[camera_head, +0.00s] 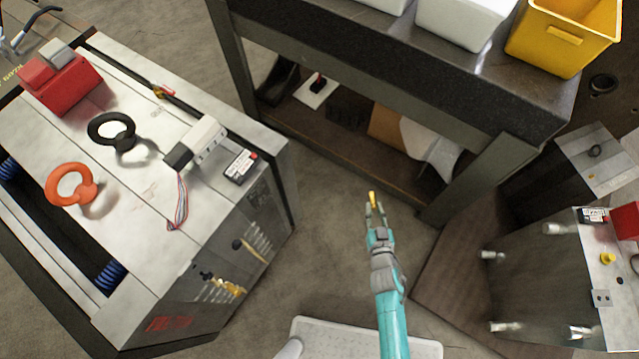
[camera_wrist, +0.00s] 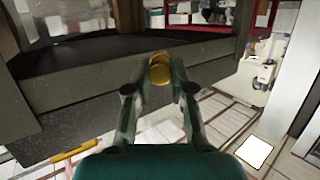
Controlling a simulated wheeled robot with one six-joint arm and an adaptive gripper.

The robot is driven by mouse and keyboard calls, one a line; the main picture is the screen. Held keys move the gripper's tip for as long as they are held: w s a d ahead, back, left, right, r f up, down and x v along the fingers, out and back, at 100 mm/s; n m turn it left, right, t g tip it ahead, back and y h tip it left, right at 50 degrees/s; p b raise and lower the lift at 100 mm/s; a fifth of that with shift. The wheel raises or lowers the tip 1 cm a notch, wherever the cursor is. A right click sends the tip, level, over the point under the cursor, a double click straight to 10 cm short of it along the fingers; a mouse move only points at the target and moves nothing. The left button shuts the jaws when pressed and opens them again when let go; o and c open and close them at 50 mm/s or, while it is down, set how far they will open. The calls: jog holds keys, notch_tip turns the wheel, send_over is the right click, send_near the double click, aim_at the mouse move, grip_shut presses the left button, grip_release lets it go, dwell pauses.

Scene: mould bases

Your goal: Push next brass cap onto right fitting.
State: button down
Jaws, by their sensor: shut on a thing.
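My gripper (camera_head: 374,208) is in mid-air over the floor between the two mould bases, shut on a small brass cap (camera_head: 372,197). In the wrist view the round cap (camera_wrist: 159,70) sits between the fingertips of my gripper (camera_wrist: 160,84). The left mould base (camera_head: 225,215) has a row of small brass-coloured fittings (camera_head: 222,284) low on its side face. Pale pin-like parts (camera_head: 258,236) stick out farther right on that face. The gripper is well apart from this face. These parts are too small to tell which is the right fitting or which are capped.
A dark-topped workbench (camera_head: 400,85) with a yellow bin (camera_head: 565,35) stands behind my gripper. Another mould base (camera_head: 545,285), with pins on its side, stands at right. Orange (camera_head: 70,186) and black (camera_head: 112,131) lifting eyes stand on the left base. Floor between is clear.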

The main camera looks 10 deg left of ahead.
jog(key=s+a+f+n+g+y, duration=0.35)
jog(key=s+a, duration=0.25)
jog(key=s, duration=0.2)
jog(key=s+a+f+n+g+y, duration=0.35)
jog(key=s+a, duration=0.25)
jog(key=s, duration=0.2)
jog(key=s+a+f+n+g+y, duration=0.2)
jog(key=s+a+n+y, duration=0.15)
jog(key=s+a, duration=0.45)
jog(key=r+x, duration=0.1)
jog(key=x, duration=0.6)
jog(key=shift+w+a+r, duration=0.25)
jog(key=shift+a, duration=0.15)
jog(key=shift+w+a, duration=0.1)
jog(key=shift+a, duration=0.2)
jog(key=shift+w+a, duration=0.15)
jog(key=shift+a, duration=0.15)
jog(key=shift+w+a+r, duration=0.1)
jog(key=shift+w+a, duration=0.1)
jog(key=shift+a, duration=0.3)
jog(key=shift+w+a, duration=0.2)
jog(key=shift+a, duration=0.25)
dwell(1.0)
jog(key=c, duration=0.5)
grip_release()
jog(key=shift+d, duration=0.1)
